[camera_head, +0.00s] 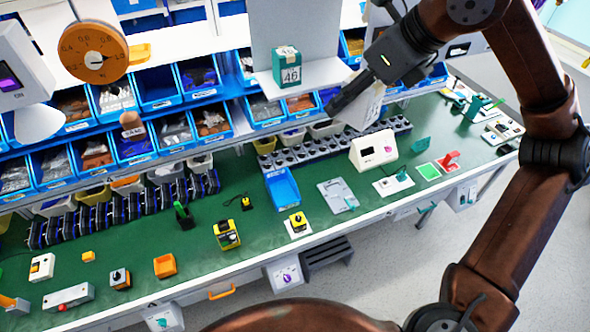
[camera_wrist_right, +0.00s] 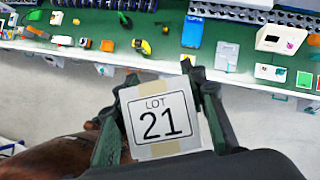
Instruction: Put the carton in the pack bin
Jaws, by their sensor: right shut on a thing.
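In the right wrist view, a carton (camera_wrist_right: 163,122) with tan tape and a white label reading "LOT 21" sits between the two dark fingers of my right gripper (camera_wrist_right: 155,82). The gripper is shut on it. In the head view, my right gripper (camera_head: 352,97) is up in front of the shelves, above the bench, and the pale carton (camera_head: 366,104) shows tilted beside its finger, partly hidden. My left gripper is not in view. I cannot tell which container is the pack bin.
A green box labelled 46 (camera_head: 290,68) stands on a white shelf (camera_head: 308,76). Several blue bins fill the racks behind. A blue tray (camera_head: 283,188), a white device (camera_head: 373,150) and small switches occupy the green bench (camera_head: 330,240). Grey floor lies in front.

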